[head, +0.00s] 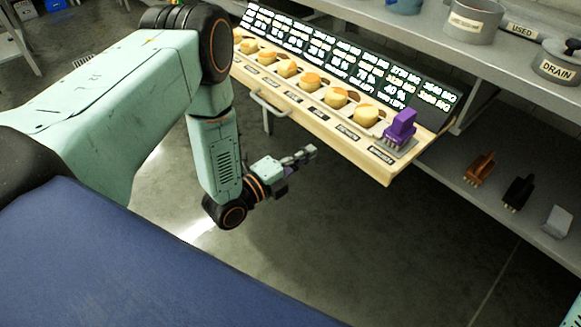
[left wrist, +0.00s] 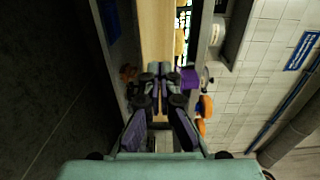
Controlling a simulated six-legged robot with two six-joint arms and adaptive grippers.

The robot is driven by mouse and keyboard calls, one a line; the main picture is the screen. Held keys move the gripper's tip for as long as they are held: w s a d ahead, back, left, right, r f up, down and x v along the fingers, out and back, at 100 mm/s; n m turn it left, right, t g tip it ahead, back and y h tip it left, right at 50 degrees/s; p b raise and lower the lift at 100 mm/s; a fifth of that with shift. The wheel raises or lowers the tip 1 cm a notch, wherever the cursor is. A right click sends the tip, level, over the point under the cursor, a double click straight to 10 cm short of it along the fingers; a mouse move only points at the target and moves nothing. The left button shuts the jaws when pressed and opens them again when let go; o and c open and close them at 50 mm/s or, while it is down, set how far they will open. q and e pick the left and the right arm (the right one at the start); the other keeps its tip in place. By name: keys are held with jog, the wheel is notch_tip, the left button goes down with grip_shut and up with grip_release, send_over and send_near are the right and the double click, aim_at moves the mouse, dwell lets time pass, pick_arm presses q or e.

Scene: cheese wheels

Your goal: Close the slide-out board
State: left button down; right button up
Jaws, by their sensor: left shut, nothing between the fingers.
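The slide-out board (head: 372,158) is a pale wooden shelf that sticks out from under a dark panel of white figures, with a bar handle (head: 268,108) on its front edge. It carries a row of small yellow cheese wheels (head: 336,97) and a purple block-shaped tool (head: 400,127) at its right end. My left gripper (head: 312,152) is shut and empty, in front of and below the board's front edge, apart from it in the head view. In the left wrist view the shut fingers (left wrist: 160,74) point toward the wooden board (left wrist: 155,30). My right gripper is out of view.
A grey shelf above holds metal pots, one labelled DRAIN (head: 558,65). A lower shelf (head: 455,178) holds an orange-brown tool (head: 480,168), a black tool (head: 518,192) and a grey one (head: 556,221). The floor (head: 370,250) below the board is open.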

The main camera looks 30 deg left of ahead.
aim_at(332, 138)
pick_arm(q)
jog(key=shift+b+x, duration=0.8)
jog(key=shift+x, duration=2)
